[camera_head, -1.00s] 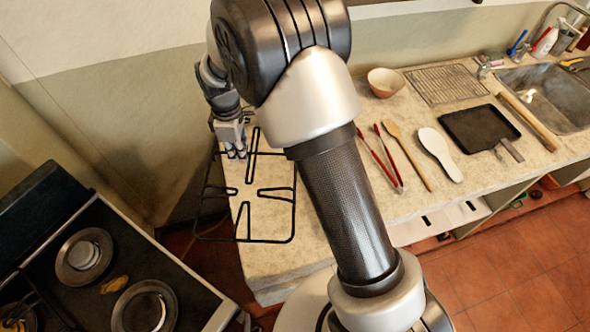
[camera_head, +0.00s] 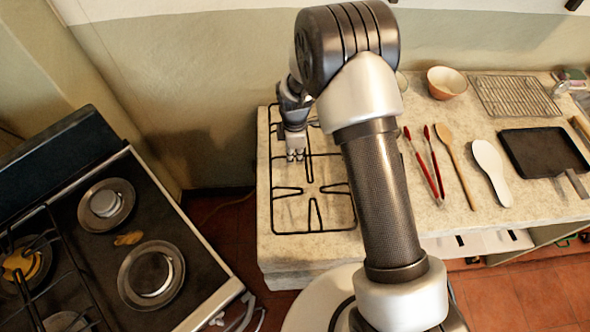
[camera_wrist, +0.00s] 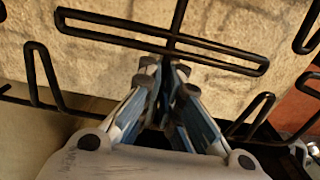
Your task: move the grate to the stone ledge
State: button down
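The grate (camera_head: 312,232) is a black wire frame with inward loops. In the head view it is over the left end of the pale stone ledge (camera_head: 450,220); I cannot tell whether it touches the stone. My gripper (camera_head: 296,157) is at its inner bars, fingers close together and shut on the grate. In the wrist view the grate's bars (camera_wrist: 178,18) cross just beyond the fingertips (camera_wrist: 166,78), with stone (camera_wrist: 230,25) behind them. My arm hides the grate's far right part in the head view.
A stove (camera_head: 125,240) with burners stands left, across a gap of floor. On the ledge to the right are red tongs (camera_head: 424,165), a wooden spoon (camera_head: 457,165), a white spatula (camera_head: 491,172), a dark pan (camera_head: 545,152), a bowl (camera_head: 447,82) and a wire rack (camera_head: 513,95).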

jog(key=shift+f+b, duration=0.8)
jog(key=shift+f, duration=2.45)
jog(key=shift+f, duration=0.2)
jog(key=c, duration=1.8)
grip_release()
jog(key=shift+r, duration=0.1)
